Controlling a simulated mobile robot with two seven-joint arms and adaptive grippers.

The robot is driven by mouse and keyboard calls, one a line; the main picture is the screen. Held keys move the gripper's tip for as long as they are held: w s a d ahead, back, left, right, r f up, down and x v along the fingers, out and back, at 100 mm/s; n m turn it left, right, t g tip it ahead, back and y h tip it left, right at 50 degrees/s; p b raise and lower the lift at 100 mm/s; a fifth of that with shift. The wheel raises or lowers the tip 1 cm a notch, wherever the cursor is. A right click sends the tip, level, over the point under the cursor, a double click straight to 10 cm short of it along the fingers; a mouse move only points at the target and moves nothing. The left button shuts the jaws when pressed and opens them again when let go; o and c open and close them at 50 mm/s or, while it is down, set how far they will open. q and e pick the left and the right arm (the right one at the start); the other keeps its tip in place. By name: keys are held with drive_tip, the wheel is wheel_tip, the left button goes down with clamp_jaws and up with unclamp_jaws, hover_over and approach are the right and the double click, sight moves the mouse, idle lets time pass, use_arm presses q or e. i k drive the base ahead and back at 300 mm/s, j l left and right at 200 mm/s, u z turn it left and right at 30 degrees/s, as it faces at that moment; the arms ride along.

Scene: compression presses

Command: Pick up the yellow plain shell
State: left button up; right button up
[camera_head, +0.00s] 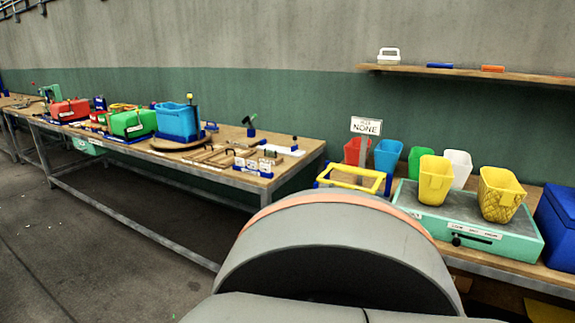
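A yellow plain shell (436,182), a tapered open-topped bin shape with smooth-looking walls, stands upright at the right, on the grey top of a green drawer box (470,240). A second yellow shell (500,196) with a patterned, textured wall stands to its right on the same box, a small gap apart. Neither of my grippers is in view. A large grey rounded part of my own body fills the lower middle and hides part of the bench in front of the box.
Red (352,150), blue (387,155), green (419,160) and white (458,167) shells stand behind. A yellow-and-blue frame (353,177) is left of the box, a blue container (557,225) right. A long workbench (225,178) holds fixtures at left; a shelf (470,73) hangs above.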

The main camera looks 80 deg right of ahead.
sight(437, 176)
drive_tip(key=z, duration=1.6)
drive_tip(key=l+z, duration=0.1)
drive_tip(key=z, duration=0.65)
drive_tip(key=l+z, duration=0.15)
drive_tip(key=z, duration=0.6)
drive_tip(key=i+l+z, duration=0.1)
drive_tip(key=z, duration=0.4)
drive_tip(key=i+l+z, duration=0.15)
drive_tip(key=z, duration=0.3)
drive_tip(key=i+l+z, duration=0.2)
drive_tip(key=z, duration=0.3)
drive_tip(key=i+l+z, duration=0.1)
drive_tip(key=i+z, duration=0.2)
drive_tip(key=i, duration=0.2)
drive_tip(key=i+z, duration=0.3)
drive_tip(key=i, duration=0.25)
drive_tip(key=l+u, duration=0.25)
drive_tip(key=l, duration=0.4)
drive_tip(key=l+u, duration=0.25)
drive_tip(key=l, duration=0.4)
drive_tip(key=u, duration=1.45)
